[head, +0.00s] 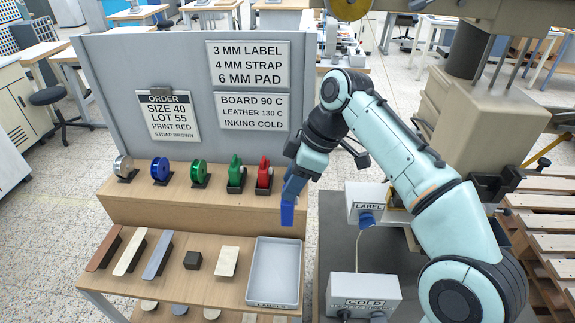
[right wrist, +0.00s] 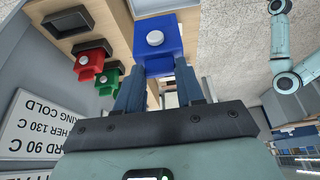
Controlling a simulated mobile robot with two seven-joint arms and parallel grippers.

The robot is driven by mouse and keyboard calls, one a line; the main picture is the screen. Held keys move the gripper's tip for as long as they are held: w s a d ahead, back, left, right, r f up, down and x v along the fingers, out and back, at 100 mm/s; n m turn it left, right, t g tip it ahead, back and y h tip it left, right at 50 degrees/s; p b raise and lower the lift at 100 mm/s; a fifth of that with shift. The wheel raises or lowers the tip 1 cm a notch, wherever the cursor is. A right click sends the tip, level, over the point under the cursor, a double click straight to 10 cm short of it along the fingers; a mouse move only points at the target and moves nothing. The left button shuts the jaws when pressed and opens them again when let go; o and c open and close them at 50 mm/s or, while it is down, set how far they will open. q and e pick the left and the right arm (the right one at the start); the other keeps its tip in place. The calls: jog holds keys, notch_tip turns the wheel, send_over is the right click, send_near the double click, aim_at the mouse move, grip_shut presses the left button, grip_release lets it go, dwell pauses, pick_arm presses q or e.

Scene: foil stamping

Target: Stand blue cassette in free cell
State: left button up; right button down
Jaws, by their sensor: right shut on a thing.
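The blue cassette (head: 287,213) hangs below my right gripper (head: 292,188), in the air in front of the upper shelf's right end. In the right wrist view the blue cassette (right wrist: 158,45), with a white round knob, sits between the two fingers of my right gripper (right wrist: 172,85), which is shut on it. A green cassette (head: 236,173) and a red cassette (head: 264,174) stand in dark cells on the shelf. A dark, empty-looking cell (right wrist: 74,18) shows beyond the red cassette in the right wrist view. In the head view my gripper covers that area. My left gripper is out of view.
Silver, blue and green foil rolls (head: 161,170) stand left on the shelf. A grey tray (head: 272,303) lies on the lower bench, right of several strips and blocks. Label (head: 366,200) and cold (head: 364,290) units stand right. A grey panel (head: 110,95) rises behind the shelf.

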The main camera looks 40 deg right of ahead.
jog(key=w+d+p, duration=0.8)
jog(key=w+d, duration=0.3)
jog(key=w, duration=0.2)
notch_tip(320, 180, down, 7)
jog(key=b, duration=0.1)
jog(key=shift+f, duration=0.15)
jog(key=c, duration=0.7)
grip_release()
jog(key=shift+w, duration=0.1)
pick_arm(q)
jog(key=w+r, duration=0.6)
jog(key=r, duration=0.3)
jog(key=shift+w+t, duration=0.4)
